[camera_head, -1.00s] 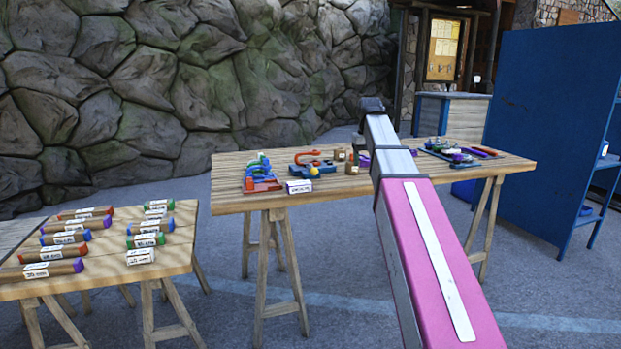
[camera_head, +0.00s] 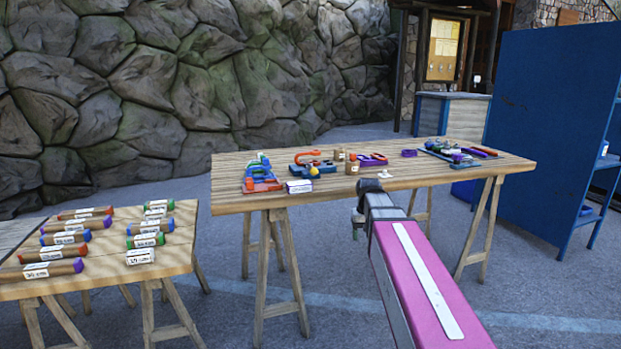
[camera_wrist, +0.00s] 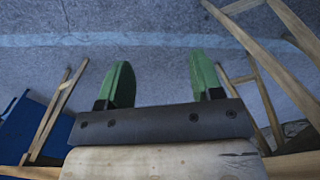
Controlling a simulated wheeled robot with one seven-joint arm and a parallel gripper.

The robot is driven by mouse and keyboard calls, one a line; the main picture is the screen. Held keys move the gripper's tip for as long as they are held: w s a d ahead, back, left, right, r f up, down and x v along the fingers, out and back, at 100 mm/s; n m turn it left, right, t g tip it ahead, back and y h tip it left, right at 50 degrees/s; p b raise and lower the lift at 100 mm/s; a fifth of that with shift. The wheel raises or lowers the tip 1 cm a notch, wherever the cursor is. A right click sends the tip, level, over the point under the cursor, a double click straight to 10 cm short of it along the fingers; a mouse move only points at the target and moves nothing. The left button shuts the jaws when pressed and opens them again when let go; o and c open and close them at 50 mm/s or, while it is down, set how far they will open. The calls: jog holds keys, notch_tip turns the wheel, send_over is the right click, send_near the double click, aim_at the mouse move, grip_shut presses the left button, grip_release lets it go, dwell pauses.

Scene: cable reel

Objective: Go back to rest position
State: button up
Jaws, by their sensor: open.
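My gripper (camera_wrist: 158,82) shows in the wrist view with its two green fingers spread wide and nothing between them. Beyond the fingers is grey paved floor with a pale blue line. In the head view my pink and grey arm reaches up from the bottom right, and its end is low at the front edge of the far wooden table (camera_head: 230,195). The gripper's fingers are mostly hidden there.
The far table carries a red and blue tool (camera_head: 262,176), a white-labelled box (camera_head: 299,187), an orange clamp (camera_head: 308,156), small brown cylinders (camera_head: 352,167) and a purple ring (camera_head: 409,153). A left table (camera_head: 180,262) holds several labelled tubes. A blue partition (camera_head: 545,130) stands right.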

jog(key=s+f, duration=1.4)
jog(key=f, duration=0.4)
jog(key=shift+s+f, duration=0.15)
jog(key=shift+f, duration=0.05)
